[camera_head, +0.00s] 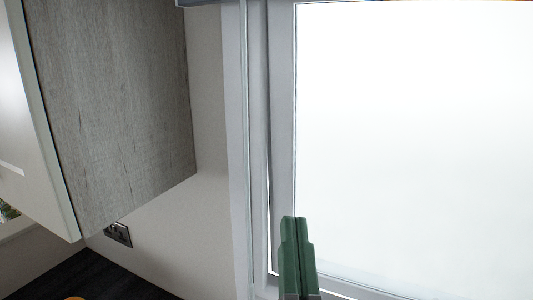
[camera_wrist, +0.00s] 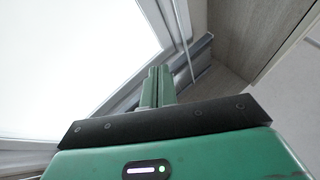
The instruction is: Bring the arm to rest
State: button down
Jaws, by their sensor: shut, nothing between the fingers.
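My gripper (camera_head: 296,222) is green and shows at the bottom of the head view, in front of the window frame's lower left part. Its two fingers are together, with nothing between them. In the wrist view the green fingers (camera_wrist: 158,72) also lie side by side, pointing up toward the window frame and its corner. The rest of my arm is out of the head view below.
A bright window (camera_head: 420,140) fills the right side. A grey wood-grain cabinet (camera_head: 115,100) hangs at the upper left, with a pale door. A socket (camera_head: 118,234) is on the wall below it, above a dark worktop (camera_head: 95,280).

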jog(key=s+a+r+n+t+y, duration=0.1)
jog(key=s+a+r+n+y, duration=0.1)
jog(key=s+a+r, duration=0.1)
jog(key=shift+s+a+r+n, duration=0.3)
jog(key=shift+s+a, duration=0.35)
jog(key=shift+a, duration=0.4)
